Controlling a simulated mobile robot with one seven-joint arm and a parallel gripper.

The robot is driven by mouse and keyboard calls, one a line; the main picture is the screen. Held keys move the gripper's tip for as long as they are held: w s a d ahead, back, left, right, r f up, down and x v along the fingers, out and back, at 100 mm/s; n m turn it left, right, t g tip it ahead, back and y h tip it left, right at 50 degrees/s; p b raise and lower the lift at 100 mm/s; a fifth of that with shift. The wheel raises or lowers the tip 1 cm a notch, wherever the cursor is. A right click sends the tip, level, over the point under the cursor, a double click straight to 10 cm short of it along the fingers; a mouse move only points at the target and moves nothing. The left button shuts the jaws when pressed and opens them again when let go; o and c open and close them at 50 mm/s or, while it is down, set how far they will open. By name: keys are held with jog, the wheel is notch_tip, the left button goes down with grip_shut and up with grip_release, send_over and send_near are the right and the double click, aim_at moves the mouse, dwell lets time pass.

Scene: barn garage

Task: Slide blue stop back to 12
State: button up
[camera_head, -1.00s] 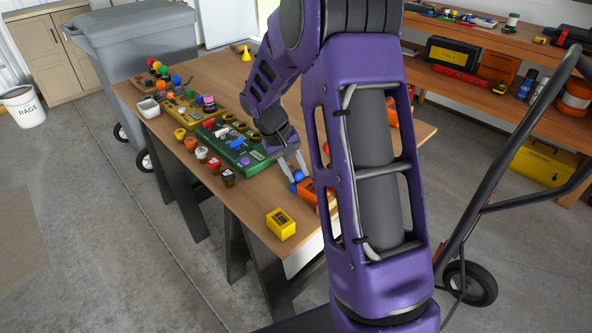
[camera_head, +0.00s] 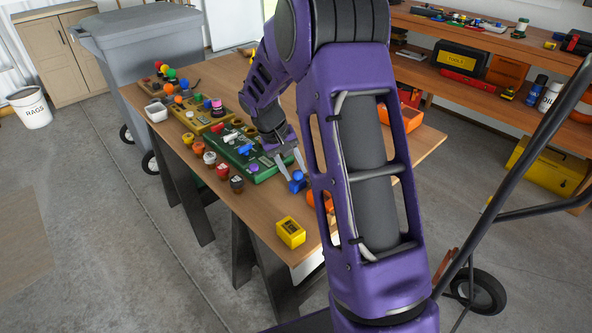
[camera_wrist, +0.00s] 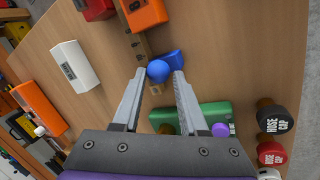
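The blue stop (camera_wrist: 173,59) is a small blue block with a round ball knob (camera_wrist: 158,71), set on a narrow wooden scale strip (camera_wrist: 145,46). Its number marks are too small to read. In the head view the blue stop (camera_head: 297,182) is on the bench between the green box and an orange block. My gripper (camera_wrist: 159,73) is open, with one finger on each side of the ball and a small gap beside each. In the head view my gripper (camera_head: 294,170) points down at the stop from the far side.
A green box (camera_wrist: 204,116) lies close beside the stop. An orange block (camera_wrist: 143,14) is at the strip's other end. A white box (camera_wrist: 75,66) and a yellow box (camera_head: 290,232) stand nearby.

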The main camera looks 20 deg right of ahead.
jog(key=shift+o, duration=1.4)
jog(key=shift+s+f, duration=0.1)
jog(key=p+v, duration=0.2)
jog(key=v, duration=1.5)
jog(key=shift+r+p, duration=0.25)
jog(key=shift+p, duration=0.05)
